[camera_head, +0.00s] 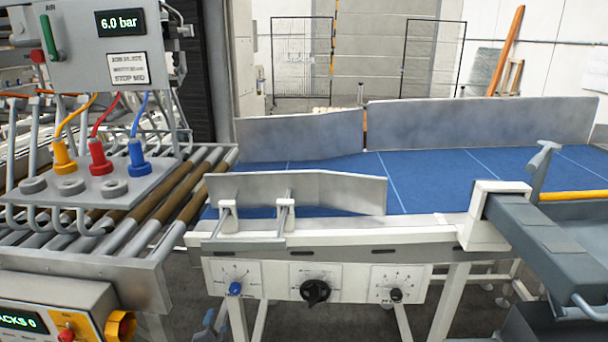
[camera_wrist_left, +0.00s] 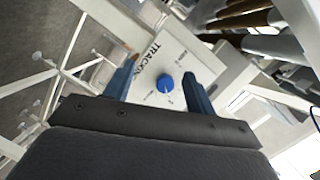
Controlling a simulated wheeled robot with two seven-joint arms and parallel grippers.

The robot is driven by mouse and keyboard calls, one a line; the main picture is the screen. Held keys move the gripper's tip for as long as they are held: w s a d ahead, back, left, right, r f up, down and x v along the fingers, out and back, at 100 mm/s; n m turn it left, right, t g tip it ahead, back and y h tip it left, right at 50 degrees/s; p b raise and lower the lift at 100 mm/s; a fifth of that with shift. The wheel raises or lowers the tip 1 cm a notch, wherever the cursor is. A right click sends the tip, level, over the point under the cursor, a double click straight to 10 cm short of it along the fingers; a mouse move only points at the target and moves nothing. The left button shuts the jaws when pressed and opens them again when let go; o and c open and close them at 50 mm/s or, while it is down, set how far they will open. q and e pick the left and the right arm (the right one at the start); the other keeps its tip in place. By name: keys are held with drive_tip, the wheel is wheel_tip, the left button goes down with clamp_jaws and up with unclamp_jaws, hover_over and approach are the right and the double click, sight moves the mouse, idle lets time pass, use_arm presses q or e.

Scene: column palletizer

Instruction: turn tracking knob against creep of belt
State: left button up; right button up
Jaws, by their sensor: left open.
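The tracking knob is a small blue knob (camera_head: 235,288) on the left white dial plate (camera_head: 222,271) under the conveyor. The blue belt (camera_head: 430,190) runs above it, with thin pale lines across. My left gripper (camera_head: 212,322) is low in the head view, below and left of the knob, and only partly shows. In the left wrist view its two blue-grey fingers (camera_wrist_left: 160,72) are apart and empty. The knob (camera_wrist_left: 165,83) appears between them, with the plate lettering "TRACKIN" beside it; whether the fingers touch it cannot be told. My right gripper is not in view.
A black knob (camera_head: 315,291) and a small dark knob (camera_head: 396,294) sit on plates to the right. White frame legs (camera_head: 448,303) stand below. Rollers (camera_head: 165,215) lie left. A control box (camera_head: 50,310) with an orange knob stands at lower left.

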use_arm(q)
drive_tip(key=s+d+f+n+g, duration=0.1)
drive_tip(key=s+f+n+g, duration=0.4)
drive_tip(key=f, duration=0.4)
drive_tip(key=s+f+n+g, duration=0.3)
drive_tip(key=s+f+g, duration=0.1)
drive_tip(key=s+f, duration=0.35)
drive_tip(key=s+d+f+g+h, duration=0.1)
drive_tip(key=s+d+f, duration=0.2)
drive_tip(key=s, duration=0.6)
drive_tip(key=s+d+f+n+g+h, duration=0.1)
drive_tip(key=s+d+f+g, duration=0.1)
drive_tip(key=s+f, duration=0.5)
drive_tip(key=s+d+f+g, duration=0.2)
drive_tip(key=s+d+f, duration=0.2)
drive_tip(key=s, duration=0.7)
drive_tip(key=shift+s+f+n+h, duration=0.15)
drive_tip(key=shift+f+n+h, duration=0.2)
drive_tip(key=shift+f, duration=0.4)
drive_tip(key=shift+d, duration=0.1)
